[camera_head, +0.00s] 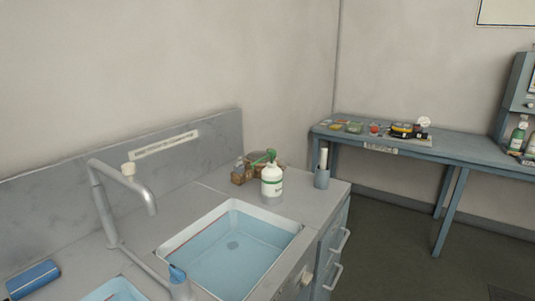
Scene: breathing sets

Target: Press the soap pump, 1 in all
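A white soap bottle (271,182) with a green pump head (270,157) stands upright on the grey counter, behind the far edge of the larger basin. The pump's spout points to the left. My gripper is not in view, so nothing of mine touches the bottle.
A sink basin (236,211) and a grey faucet (101,200) lie in front. A blue object (33,280) lies front left. A side table (460,155) holds several items.

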